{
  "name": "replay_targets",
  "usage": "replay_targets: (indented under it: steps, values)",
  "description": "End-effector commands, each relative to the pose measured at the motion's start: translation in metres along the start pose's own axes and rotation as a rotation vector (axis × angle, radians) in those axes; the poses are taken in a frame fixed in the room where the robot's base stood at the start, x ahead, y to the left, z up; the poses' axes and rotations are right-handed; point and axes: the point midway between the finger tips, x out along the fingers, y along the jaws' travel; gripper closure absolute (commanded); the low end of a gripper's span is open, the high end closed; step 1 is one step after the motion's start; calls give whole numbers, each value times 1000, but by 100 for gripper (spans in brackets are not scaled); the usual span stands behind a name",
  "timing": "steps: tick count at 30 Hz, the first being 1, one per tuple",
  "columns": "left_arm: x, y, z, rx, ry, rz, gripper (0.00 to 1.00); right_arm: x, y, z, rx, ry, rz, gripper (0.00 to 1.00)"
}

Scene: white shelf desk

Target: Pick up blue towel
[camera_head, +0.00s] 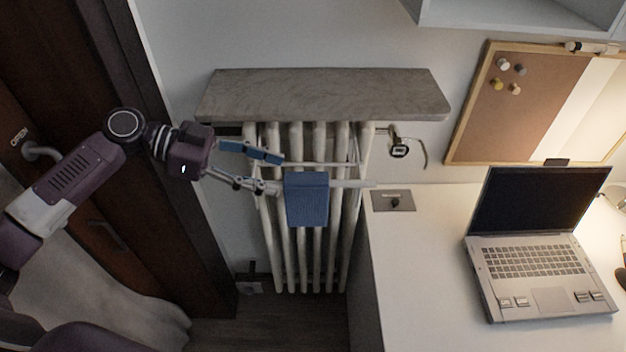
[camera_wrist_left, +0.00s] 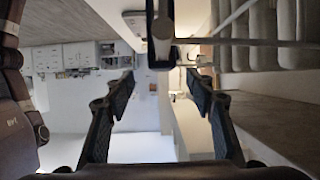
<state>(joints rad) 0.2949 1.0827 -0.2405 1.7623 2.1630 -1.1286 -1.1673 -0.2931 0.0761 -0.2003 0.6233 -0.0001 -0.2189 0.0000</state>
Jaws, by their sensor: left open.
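The blue towel (camera_head: 307,198) hangs folded over a pale horizontal bar in front of the white radiator. My left gripper (camera_head: 272,172) is open and empty, just left of the towel, with one finger higher and one lower, both pointing right towards it. The towel looks clear of both fingers, though the lower fingertip is close to its left edge. In the left wrist view my left gripper (camera_wrist_left: 160,78) shows its two dark fingers spread apart. A dark upright form at the top middle there seems to be the towel seen edge-on. My right gripper is not in view.
The radiator (camera_head: 300,262) stands behind the towel under a grey stone shelf (camera_head: 325,95). A white desk (camera_head: 425,290) with an open laptop (camera_head: 535,245) is to the right. A dark wooden door (camera_head: 75,130) is at the left. Space below the towel is free.

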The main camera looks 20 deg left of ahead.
Motion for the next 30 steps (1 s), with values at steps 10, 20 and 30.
replay_targets:
  steps: [10,20,30]
  values:
    - [20,0,-2,-1,2,0,50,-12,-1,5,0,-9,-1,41]
    - [53,1,-4,-2,1,1,50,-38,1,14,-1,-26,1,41]
    - [79,1,2,-1,-1,-1,50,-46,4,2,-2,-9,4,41]
